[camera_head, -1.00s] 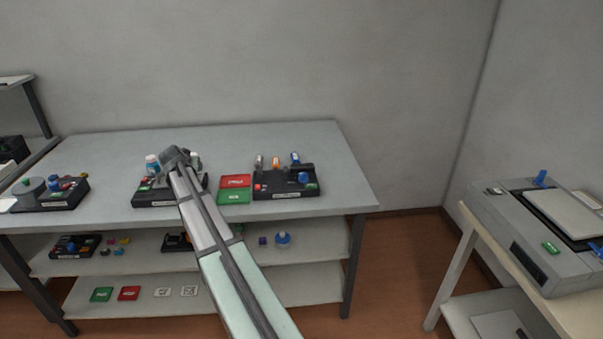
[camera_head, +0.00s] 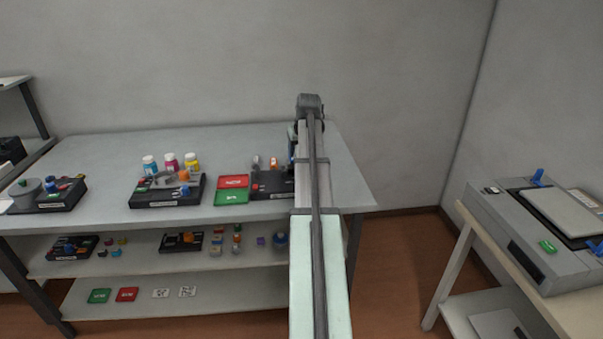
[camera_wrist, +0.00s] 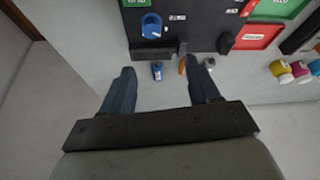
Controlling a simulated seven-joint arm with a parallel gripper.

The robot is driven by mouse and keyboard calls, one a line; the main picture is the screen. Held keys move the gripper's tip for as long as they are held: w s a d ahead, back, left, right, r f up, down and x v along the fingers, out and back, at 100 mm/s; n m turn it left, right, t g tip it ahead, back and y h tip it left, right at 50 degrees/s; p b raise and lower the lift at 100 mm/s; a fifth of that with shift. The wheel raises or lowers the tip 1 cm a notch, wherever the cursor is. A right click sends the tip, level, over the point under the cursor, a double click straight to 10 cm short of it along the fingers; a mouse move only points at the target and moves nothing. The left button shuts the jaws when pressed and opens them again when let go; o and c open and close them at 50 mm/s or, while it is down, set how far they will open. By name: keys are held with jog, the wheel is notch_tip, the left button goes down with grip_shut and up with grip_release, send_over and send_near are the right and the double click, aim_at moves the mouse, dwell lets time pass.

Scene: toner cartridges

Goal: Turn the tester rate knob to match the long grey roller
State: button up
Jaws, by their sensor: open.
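The black tester (camera_head: 268,188) stands at the right of the table, partly hidden behind my arm in the head view. It also shows in the wrist view (camera_wrist: 200,20), with a blue knob (camera_wrist: 151,25) whose label I cannot read. A grey roller (camera_wrist: 209,63), an orange one (camera_wrist: 182,66) and a blue one (camera_wrist: 157,71) stand along its edge. The grey roller (camera_head: 256,162) and orange roller (camera_head: 273,163) also show in the head view. My gripper (camera_wrist: 161,72) is open and empty, its fingers spread on the rollers' side of the tester, apart from the knob.
Red (camera_head: 233,181) and green (camera_head: 232,197) trays lie left of the tester. Another black device (camera_head: 160,197) stands further left, with cyan, magenta and yellow bottles (camera_head: 171,160) behind it. A grey printer (camera_head: 500,225) stands on a separate table at right.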

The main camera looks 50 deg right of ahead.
jog(key=x, duration=0.4)
jog(key=s+x, duration=0.1)
jog(key=x, duration=0.7)
jog(key=shift+s+d+f, duration=0.25)
jog(key=shift+d+f, duration=0.1)
jog(key=shift+f, duration=0.25)
jog(key=shift+c, duration=0.3)
jog(key=c, duration=1)
